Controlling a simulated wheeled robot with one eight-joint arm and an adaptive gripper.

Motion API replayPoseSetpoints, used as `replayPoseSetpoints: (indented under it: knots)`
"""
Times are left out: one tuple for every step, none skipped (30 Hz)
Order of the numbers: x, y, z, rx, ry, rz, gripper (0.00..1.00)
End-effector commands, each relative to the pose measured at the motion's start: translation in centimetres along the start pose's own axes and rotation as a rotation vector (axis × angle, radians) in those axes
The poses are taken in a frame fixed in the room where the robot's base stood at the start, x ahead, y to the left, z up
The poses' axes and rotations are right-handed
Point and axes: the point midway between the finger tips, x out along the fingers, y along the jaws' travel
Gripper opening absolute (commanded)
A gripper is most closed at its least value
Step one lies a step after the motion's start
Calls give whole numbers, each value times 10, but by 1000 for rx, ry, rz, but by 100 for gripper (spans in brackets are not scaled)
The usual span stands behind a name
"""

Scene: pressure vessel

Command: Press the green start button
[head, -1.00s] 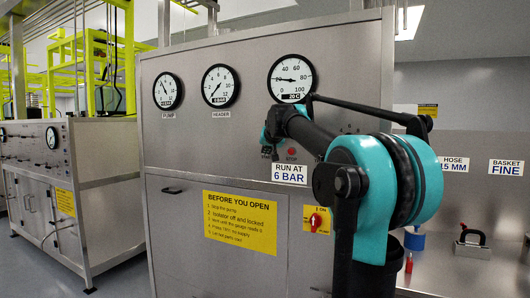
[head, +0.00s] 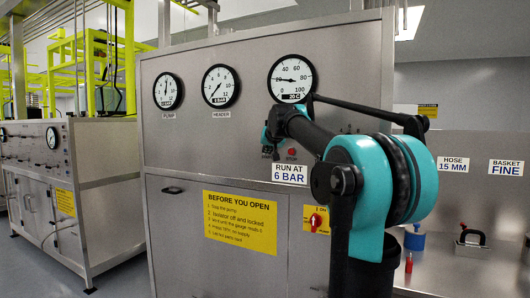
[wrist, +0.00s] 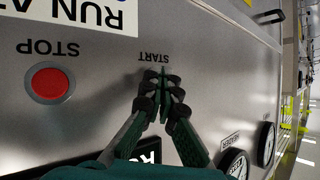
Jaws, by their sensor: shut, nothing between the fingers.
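My gripper (wrist: 162,78) is shut and empty, its dark green fingertips together at the panel by the START label (wrist: 154,57), which reads upside down in the wrist view. The green start button is not visible; the fingers cover the spot by the label. I cannot tell whether the tips touch it. In the head view my gripper (head: 268,140) is at the panel, mostly behind my arm. The red stop button (wrist: 49,83) is beside the fingers, apart from them, and also shows in the head view (head: 292,151).
The steel panel carries a pump gauge (head: 168,91), a header gauge (head: 221,86) and a temperature gauge (head: 291,79). Below are a RUN AT 6 BAR sign (head: 290,173), a yellow notice (head: 240,222) and a red rotary switch (head: 316,221). A handled block (head: 472,243) sits at right.

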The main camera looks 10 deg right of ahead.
Motion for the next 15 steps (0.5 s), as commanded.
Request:
replayPoseSetpoints:
  knots:
    - [-1, 0, 0, 0, 3, 1, 0]
    - [-1, 0, 1, -1, 2, 1, 0]
    - [-2, -1, 2, -1, 2, 1, 0]
    - [-3, -2, 2, -1, 2, 1, 0]
    - [-3, -2, 2, -1, 2, 1, 0]
    - [-4, -2, 3, -1, 2, 1, 0]
    - [-4, -2, 3, 0, 1, 1, 0]
    - [-4, -2, 3, 0, 1, 1, 0]
    - [-4, -2, 3, 0, 1, 1, 0]
    - [-4, -2, 3, 0, 1, 1, 0]
    - [-4, -2, 3, 0, 1, 1, 0]
    - [-4, -2, 3, 0, 1, 1, 0]
    - [-4, -3, 4, 0, 1, 0, 0]
    - [-5, -4, 4, -1, 0, 0, 0]
    - [-7, -5, 6, -1, 0, 0, 0]
